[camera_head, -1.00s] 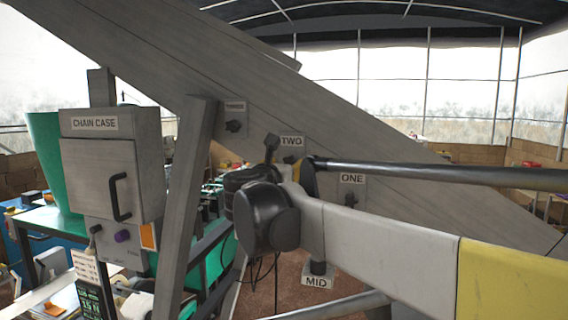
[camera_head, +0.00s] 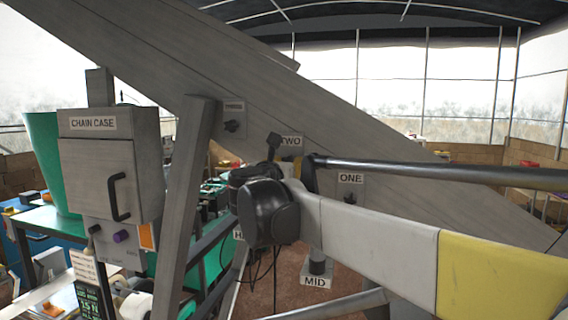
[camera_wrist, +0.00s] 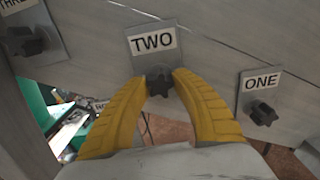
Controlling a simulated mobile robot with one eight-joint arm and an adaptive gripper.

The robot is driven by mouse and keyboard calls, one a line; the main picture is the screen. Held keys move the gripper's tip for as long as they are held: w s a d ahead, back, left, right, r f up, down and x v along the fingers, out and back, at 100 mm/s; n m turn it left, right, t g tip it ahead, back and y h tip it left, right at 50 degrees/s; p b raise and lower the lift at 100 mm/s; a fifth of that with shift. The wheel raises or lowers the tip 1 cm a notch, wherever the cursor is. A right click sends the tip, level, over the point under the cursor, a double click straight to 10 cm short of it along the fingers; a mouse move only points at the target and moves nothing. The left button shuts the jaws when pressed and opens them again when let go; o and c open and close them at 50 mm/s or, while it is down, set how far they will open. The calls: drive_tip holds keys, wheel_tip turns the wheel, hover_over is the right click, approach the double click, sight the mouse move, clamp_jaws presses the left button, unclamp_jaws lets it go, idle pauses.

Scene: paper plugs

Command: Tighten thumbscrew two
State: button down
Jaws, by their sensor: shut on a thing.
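Thumbscrew two (camera_wrist: 158,82) is a dark knob under the TWO label (camera_wrist: 153,41) in the wrist view. My gripper (camera_wrist: 160,80) has its two yellow fingers closed on the knob from either side. In the head view the TWO label (camera_head: 290,141) is partly covered by my arm, and the knob is hidden. Thumbscrew one (camera_wrist: 262,113) is to the right, with its plate also showing in the head view (camera_head: 350,187). Thumbscrew three (camera_wrist: 26,42) is at the upper left in the wrist view.
All three screws sit on a sloping grey beam (camera_head: 150,75). A chain case (camera_head: 110,165) with a handle stands at left, beside a grey post (camera_head: 185,190). A knob labelled MID (camera_head: 317,266) is below my arm. Cables hang under my gripper.

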drive_tip(key=c, duration=1.8)
unclamp_jaws()
clamp_jaws()
drive_tip(key=m, duration=0.3)
drive_tip(key=shift+m, duration=0.3)
drive_tip(key=o, duration=0.7)
unclamp_jaws()
drive_tip(key=shift+o, duration=0.2)
drive_tip(key=shift+s, duration=0.1)
drive_tip(key=shift+v, duration=1.9)
